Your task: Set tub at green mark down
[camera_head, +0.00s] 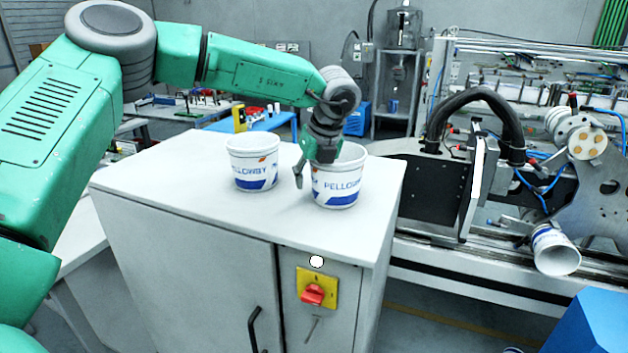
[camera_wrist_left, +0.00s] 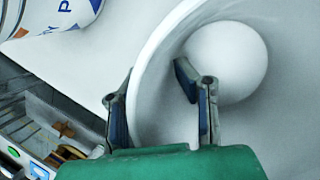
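Two white tubs with blue bands and PELLOWBY lettering stand upright on the white cabinet top (camera_head: 210,205): a left tub (camera_head: 252,169) and a right tub (camera_head: 338,190). My left gripper (camera_head: 311,172) reaches down over the right tub's near-left rim. In the left wrist view its fingers (camera_wrist_left: 150,98) straddle the tub wall, one outside and one inside, with a gap between them; it looks open. The inner finger is hidden in the head view. The left tub also shows at the wrist view's top left (camera_wrist_left: 50,15). I see no green mark. My right gripper is out of view.
A further tub (camera_head: 553,250) lies tilted in the machine (camera_head: 480,170) at the right. The cabinet top is free left of and in front of the tubs. A red switch on a yellow plate (camera_head: 317,288) is on the cabinet front.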

